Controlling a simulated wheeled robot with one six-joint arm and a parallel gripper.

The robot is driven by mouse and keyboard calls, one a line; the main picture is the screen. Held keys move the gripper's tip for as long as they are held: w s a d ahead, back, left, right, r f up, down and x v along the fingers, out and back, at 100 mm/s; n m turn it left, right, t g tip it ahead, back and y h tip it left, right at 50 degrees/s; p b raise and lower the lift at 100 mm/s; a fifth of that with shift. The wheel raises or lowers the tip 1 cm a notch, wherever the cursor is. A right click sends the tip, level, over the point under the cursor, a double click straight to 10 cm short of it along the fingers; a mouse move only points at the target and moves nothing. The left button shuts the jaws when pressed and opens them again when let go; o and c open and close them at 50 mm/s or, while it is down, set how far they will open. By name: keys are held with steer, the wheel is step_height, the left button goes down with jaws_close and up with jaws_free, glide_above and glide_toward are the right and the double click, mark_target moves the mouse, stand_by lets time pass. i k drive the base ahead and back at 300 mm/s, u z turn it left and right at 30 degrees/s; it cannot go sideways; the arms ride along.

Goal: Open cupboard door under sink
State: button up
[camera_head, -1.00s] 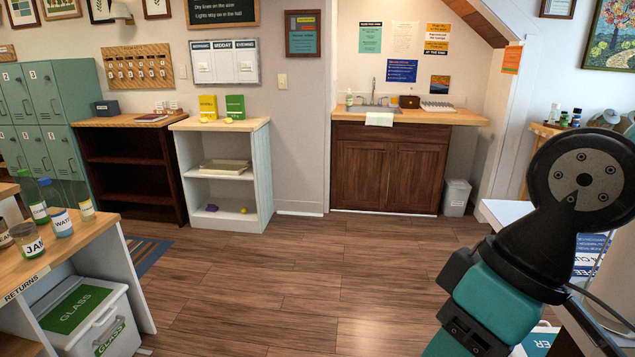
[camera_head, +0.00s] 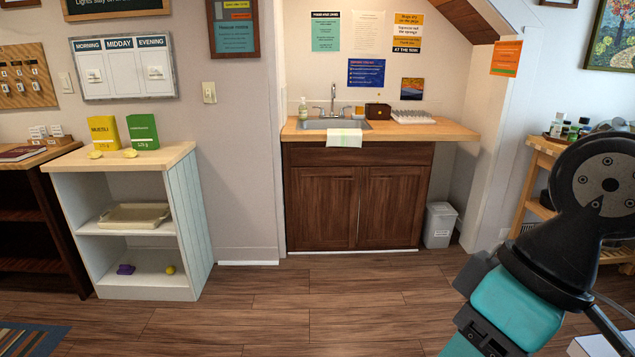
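The dark brown wooden sink cupboard (camera_head: 358,195) stands against the back wall in an alcove. It has two doors side by side, a left door (camera_head: 323,210) and a right door (camera_head: 393,208), and both look closed. I cannot make out any handles at this distance. The sink (camera_head: 333,124) with its tap is set in the light wood counter (camera_head: 440,131) above. A pale cloth (camera_head: 344,138) hangs over the counter's front edge, above the doors. My arm shows at the right edge, well in front of the cupboard. My gripper is outside the view.
A white shelf unit (camera_head: 182,225) stands left of the cupboard. A small grey bin (camera_head: 439,225) stands just right of it. A wooden shelf stand (camera_head: 540,185) is at the right. The wood floor (camera_head: 330,300) before the cupboard is clear.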

mark_target(325, 200)
steer(key=z, duration=0.05)
steer(key=i, duration=3.55)
